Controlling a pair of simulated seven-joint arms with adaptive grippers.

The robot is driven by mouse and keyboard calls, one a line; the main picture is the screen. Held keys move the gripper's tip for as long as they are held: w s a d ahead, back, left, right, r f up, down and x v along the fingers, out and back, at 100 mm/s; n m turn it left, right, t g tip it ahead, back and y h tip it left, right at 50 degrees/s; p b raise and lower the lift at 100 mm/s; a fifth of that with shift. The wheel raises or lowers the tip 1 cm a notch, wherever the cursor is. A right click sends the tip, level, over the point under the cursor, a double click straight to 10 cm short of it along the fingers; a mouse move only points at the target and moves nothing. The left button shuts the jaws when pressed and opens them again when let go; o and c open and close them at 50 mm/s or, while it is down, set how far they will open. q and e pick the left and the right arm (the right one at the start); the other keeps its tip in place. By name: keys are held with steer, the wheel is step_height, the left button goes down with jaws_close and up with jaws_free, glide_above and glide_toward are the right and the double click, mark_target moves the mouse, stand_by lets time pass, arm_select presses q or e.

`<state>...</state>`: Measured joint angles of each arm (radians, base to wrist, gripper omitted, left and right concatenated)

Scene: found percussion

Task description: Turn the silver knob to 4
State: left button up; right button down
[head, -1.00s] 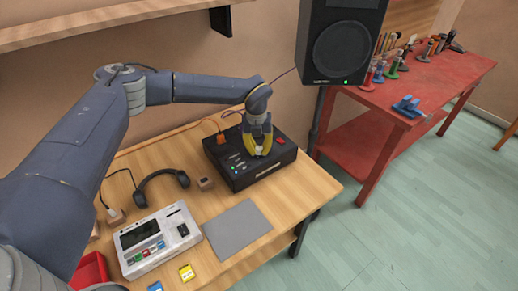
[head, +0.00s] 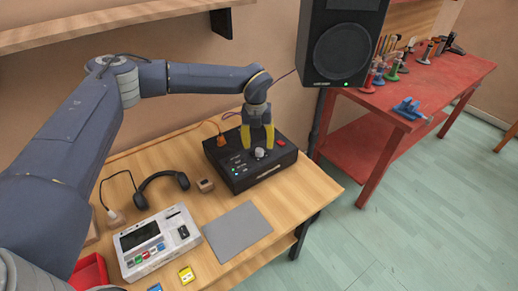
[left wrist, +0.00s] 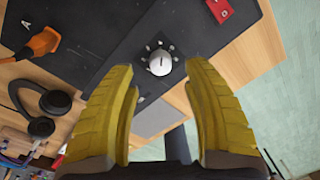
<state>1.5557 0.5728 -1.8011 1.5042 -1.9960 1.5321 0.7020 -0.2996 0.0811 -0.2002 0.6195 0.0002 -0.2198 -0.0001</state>
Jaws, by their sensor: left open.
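The silver knob (head: 259,153) stands on top of a black box (head: 240,184) on the wooden table. In the left wrist view the knob (left wrist: 159,63) is round and silver with a mark on its top, and small pale marks ring it on the black panel. The marks are too small to read. My left gripper (head: 258,140), with yellow fingers, is open above the box. In the left wrist view its fingertips (left wrist: 160,66) are spread on either side of the knob, apart from it. My right gripper is in neither view.
An orange plug (head: 221,141) and a red switch (head: 280,142) sit on the box. Headphones (head: 160,180), a small wooden block (head: 205,185), a white device (head: 152,247) and a grey mat (head: 237,232) lie nearby. A black speaker (head: 342,45) stands right of the arm.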

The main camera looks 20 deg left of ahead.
mark_target(257, 150)
arm_select(q)
step_height(257, 150, up, 8)
steer(key=shift+a+f, duration=0.15)
steer(key=shift+a, duration=0.05)
stand_by(0.5)
